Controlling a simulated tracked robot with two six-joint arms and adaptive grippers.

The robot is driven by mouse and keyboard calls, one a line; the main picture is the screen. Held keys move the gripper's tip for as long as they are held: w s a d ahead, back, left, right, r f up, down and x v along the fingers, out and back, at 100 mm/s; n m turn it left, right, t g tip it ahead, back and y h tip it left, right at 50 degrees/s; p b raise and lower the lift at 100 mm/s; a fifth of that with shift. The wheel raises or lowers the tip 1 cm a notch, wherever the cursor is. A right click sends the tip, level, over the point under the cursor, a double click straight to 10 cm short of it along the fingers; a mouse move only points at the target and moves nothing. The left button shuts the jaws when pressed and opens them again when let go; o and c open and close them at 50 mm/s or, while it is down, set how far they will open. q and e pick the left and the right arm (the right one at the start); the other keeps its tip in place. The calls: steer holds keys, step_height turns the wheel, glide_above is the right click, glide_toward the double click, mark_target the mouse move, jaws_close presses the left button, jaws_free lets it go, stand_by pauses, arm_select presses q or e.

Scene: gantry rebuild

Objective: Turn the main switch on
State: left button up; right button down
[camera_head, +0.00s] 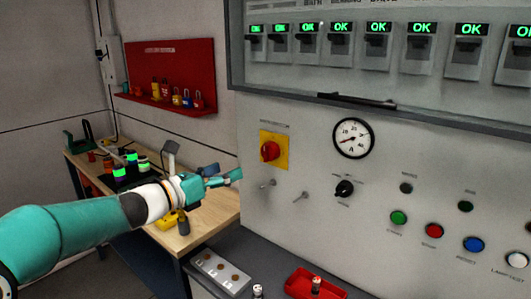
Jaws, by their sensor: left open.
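The main switch (270,151) is a red rotary knob on a yellow square plate, on the left part of the grey panel front. The knob's exact position is too small to read. My left arm comes in from the left, and its gripper (226,175) is open and empty. In the picture the gripper is to the left of the switch and a little lower, apart from it. My right gripper is out of view.
The grey cabinet (310,205) carries a gauge (353,138), a black selector (344,188), several coloured buttons and a handle bar (357,101). Below stand a red tray (300,283) and a grey box (220,272). A wooden bench (205,215) and red lock board (180,75) are left.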

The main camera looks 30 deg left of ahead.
mark_target(264, 154)
arm_select(q)
steer(key=w+p, duration=0.1)
steer(key=w, duration=0.3)
steer(key=w+d+p, duration=0.1)
steer(key=w, duration=0.3)
steer(key=w+p, duration=0.1)
steer(key=w, duration=0.3)
steer(key=shift+w+d+p, duration=0.3)
steer(key=shift+w+p, duration=0.1)
steer(key=shift+w+d, duration=0.1)
steer(key=shift+w, duration=0.5)
steer(key=shift+c, duration=0.3)
